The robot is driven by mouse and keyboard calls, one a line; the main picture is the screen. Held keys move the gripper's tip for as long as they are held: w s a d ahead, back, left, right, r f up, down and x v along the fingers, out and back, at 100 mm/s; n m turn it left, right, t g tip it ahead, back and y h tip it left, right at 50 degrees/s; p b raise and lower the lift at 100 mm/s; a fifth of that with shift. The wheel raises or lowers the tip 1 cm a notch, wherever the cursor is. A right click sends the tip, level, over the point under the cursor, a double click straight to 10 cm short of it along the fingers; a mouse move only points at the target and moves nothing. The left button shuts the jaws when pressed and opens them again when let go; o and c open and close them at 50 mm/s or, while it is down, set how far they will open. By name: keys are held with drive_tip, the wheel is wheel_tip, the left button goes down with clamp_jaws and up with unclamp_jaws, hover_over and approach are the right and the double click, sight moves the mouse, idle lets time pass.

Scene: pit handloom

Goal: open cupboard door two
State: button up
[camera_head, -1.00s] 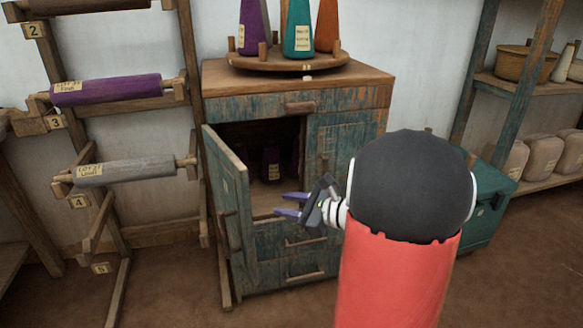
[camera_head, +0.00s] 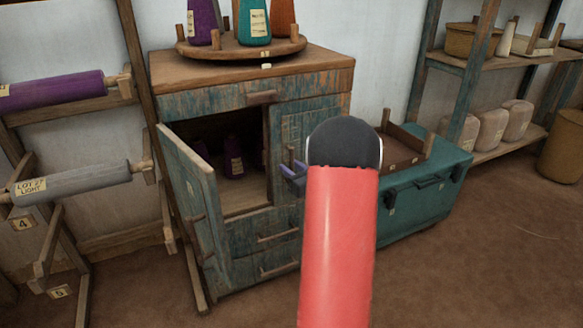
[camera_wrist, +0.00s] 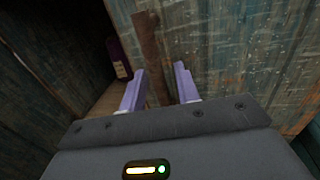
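The wooden cupboard (camera_head: 250,75) has worn teal paint. Its left door (camera_head: 190,190) stands swung open, with dark spools (camera_head: 234,160) inside. Its right door (camera_head: 290,130) is closed, partly hidden by my arm. My gripper (camera_head: 293,172) is in front of the right door, beside the open compartment. In the wrist view my gripper (camera_wrist: 160,88) has its two purple fingers apart. A brown upright bar (camera_wrist: 150,50), which looks like the right door's handle, shows between and beyond the fingers, close to the teal door panel (camera_wrist: 235,50). I cannot tell whether they touch.
Cones stand on a round wooden stand (camera_head: 240,48) on the cupboard top. A teal chest (camera_head: 425,195) is close to the right of my arm. A roller rack (camera_head: 140,90) stands left and shelves (camera_head: 430,60) at the right. The floor at front right is clear.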

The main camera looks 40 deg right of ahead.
drive_tip(key=shift+w, duration=0.1)
clamp_jaws()
idle(0.4)
